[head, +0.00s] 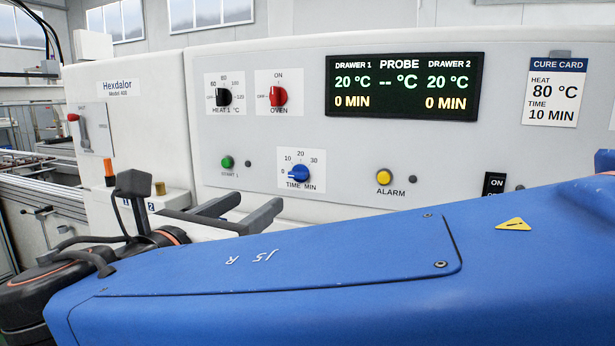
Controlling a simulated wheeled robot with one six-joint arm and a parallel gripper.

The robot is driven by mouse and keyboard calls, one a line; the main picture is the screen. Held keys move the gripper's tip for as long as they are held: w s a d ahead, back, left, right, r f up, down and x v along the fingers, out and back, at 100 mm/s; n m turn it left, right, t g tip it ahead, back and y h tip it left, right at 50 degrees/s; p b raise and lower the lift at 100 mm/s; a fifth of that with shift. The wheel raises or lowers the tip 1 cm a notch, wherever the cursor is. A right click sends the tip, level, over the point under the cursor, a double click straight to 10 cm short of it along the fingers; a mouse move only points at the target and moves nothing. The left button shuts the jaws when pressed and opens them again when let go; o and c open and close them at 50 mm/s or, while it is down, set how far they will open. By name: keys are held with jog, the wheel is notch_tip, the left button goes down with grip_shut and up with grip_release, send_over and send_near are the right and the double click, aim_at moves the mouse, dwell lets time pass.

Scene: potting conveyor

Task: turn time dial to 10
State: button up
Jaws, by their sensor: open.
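The blue time dial (299,174) sits low on the panel, labelled TIME MIN with marks 0, 10, 20 and 30. Its pointer end faces left, by the 0 mark. The display (403,86) reads 20 °C and 0 MIN for both drawers, with dashes for the probe. The cure card (554,92) reads heat 80 °C, time 10 min. My gripper (254,205) is open, its two grey fingers apart and empty, to the lower left of the time dial and not touching it.
A black heat dial (223,97), red oven knob (278,96), green start button (227,162), yellow alarm button (384,177) and black ON switch (494,185) share the panel. An orange-tipped post (110,170) and brass knob (160,188) stand left of my gripper. My blue arm fills the foreground.

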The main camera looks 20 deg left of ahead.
aim_at(296, 175)
jog(key=w, duration=1.1)
jog(key=w+d, duration=0.1)
jog(key=w, duration=0.5)
jog(key=shift+w+d, duration=0.1)
jog(key=c, duration=1.1)
